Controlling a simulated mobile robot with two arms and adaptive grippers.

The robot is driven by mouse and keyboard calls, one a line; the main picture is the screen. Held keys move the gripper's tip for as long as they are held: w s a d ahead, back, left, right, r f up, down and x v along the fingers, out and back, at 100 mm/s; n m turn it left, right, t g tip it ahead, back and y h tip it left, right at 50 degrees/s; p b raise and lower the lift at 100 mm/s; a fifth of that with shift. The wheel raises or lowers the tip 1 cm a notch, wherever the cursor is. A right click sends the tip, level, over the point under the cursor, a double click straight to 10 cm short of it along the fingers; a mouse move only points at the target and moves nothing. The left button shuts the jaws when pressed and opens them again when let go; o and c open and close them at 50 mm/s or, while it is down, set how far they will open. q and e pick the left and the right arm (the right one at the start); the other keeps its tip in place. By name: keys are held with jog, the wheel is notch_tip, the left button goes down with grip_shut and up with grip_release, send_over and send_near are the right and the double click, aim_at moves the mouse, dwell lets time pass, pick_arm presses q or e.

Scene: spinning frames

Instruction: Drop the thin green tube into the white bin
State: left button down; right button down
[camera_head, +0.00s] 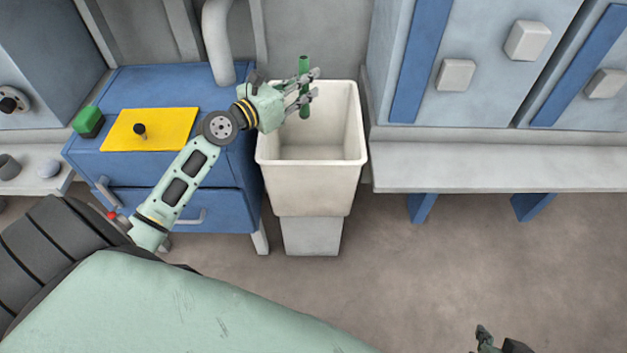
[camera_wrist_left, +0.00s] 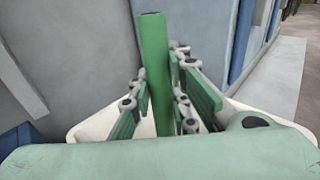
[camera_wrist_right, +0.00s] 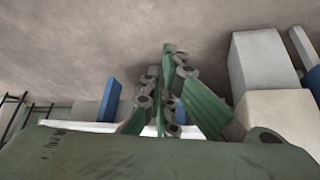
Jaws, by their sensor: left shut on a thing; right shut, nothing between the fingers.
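The thin green tube (camera_head: 304,66) stands upright between the fingers of my left gripper (camera_head: 306,88), which is shut on it. In the head view the tube and fingers are over the opening of the white bin (camera_head: 311,184), toward its back left. The left wrist view shows the tube (camera_wrist_left: 155,70) between the finger pads (camera_wrist_left: 160,100), with the bin's pale rim (camera_wrist_left: 92,122) behind. My right gripper (camera_head: 497,343) shows only in part at the bottom edge of the head view. In the right wrist view its fingers (camera_wrist_right: 165,95) are together and empty.
A blue cabinet (camera_head: 228,207) with a yellow plate (camera_head: 160,139) and a green-topped block (camera_head: 87,121) stands left of the bin. A grey bench (camera_head: 470,170) is close on the bin's right. A pale pipe (camera_head: 217,40) comes down behind my left wrist. The floor in front is clear.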

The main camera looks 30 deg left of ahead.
pick_arm(q)
jog(key=shift+f+b, duration=0.75)
jog(key=shift+b, duration=0.15)
pick_arm(e)
jog(key=w+a+r+t+y, duration=0.1)
jog(key=w+a+r+t, duration=0.2)
jog(key=w+r+t, duration=0.2)
jog(key=shift+w+a+r+t+y, duration=0.15)
jog(key=shift+w+r+t+y, duration=0.2)
jog(key=shift+w+r, duration=1.2)
jog(key=shift+w+f, duration=0.45)
jog(key=shift+f, duration=0.05)
pick_arm(q)
jog(key=c, duration=1.6)
grip_release()
jog(key=shift+o, duration=0.2)
jog(key=v, duration=1.2)
jog(key=shift+d+f, duration=0.1)
jog(key=shift+f, duration=0.05)
